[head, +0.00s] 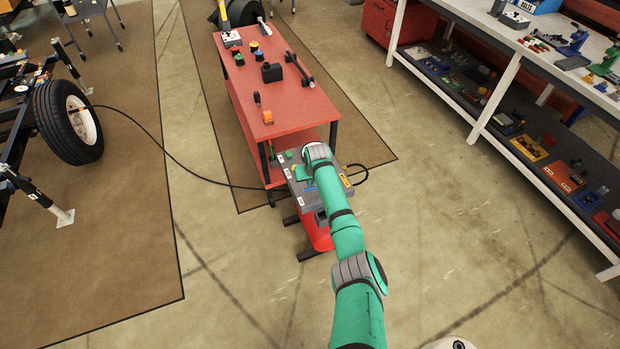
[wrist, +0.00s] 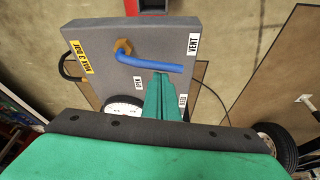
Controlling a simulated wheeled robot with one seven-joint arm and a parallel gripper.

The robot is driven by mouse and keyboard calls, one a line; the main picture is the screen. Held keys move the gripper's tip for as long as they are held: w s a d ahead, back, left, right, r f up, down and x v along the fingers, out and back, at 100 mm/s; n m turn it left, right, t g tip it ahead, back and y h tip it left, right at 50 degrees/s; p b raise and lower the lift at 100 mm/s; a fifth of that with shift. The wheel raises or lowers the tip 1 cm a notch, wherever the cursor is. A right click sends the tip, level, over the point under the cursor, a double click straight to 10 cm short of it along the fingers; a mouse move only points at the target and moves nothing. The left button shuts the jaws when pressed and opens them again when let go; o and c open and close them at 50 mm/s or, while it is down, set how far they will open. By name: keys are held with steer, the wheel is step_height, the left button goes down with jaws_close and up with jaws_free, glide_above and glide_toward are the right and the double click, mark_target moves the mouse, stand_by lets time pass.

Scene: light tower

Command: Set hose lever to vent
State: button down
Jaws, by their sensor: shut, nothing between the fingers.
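The hose lever (wrist: 150,63) is a blue bent handle on a brass pivot (wrist: 124,46), mounted on a grey panel (wrist: 85,35). Its free end points right in the wrist view, below the VENT label (wrist: 193,43) and above another label (wrist: 183,101) at the lower right. An OPEN label (wrist: 138,82) is below the pivot. My gripper (wrist: 162,76) is shut and empty, its green fingertips just below the handle; I cannot tell whether they touch it.
A yellow pressure label (wrist: 76,57) and a black hose loop (wrist: 67,68) are at the panel's left edge in the wrist view. A red workbench (head: 285,95) with small items stands beyond the panel. A wheel (head: 68,122) is at left, shelves (head: 500,105) at right. The near floor is clear.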

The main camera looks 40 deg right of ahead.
mark_target(311, 188)
steer(key=shift+a, duration=0.1)
stand_by(0.3)
steer(key=shift+s+a+f, duration=0.15)
steer(key=shift+s+a, duration=0.15)
steer(key=shift+s, duration=0.5)
steer(key=shift+s+f, duration=0.1)
steer(key=shift+s, duration=0.15)
steer(key=shift+s+f, duration=0.1)
steer(key=w, duration=0.1)
steer(key=w+r, duration=0.1)
steer(key=w, duration=0.1)
steer(key=w+d, duration=0.1)
steer(key=shift+w+r, duration=0.2)
steer(key=shift+r, duration=0.7)
steer(key=d+v, duration=0.1)
steer(key=v, duration=0.7)
steer(key=shift+s+a+r, duration=0.3)
steer(key=shift+a+r, duration=0.05)
steer(key=shift+a, duration=0.05)
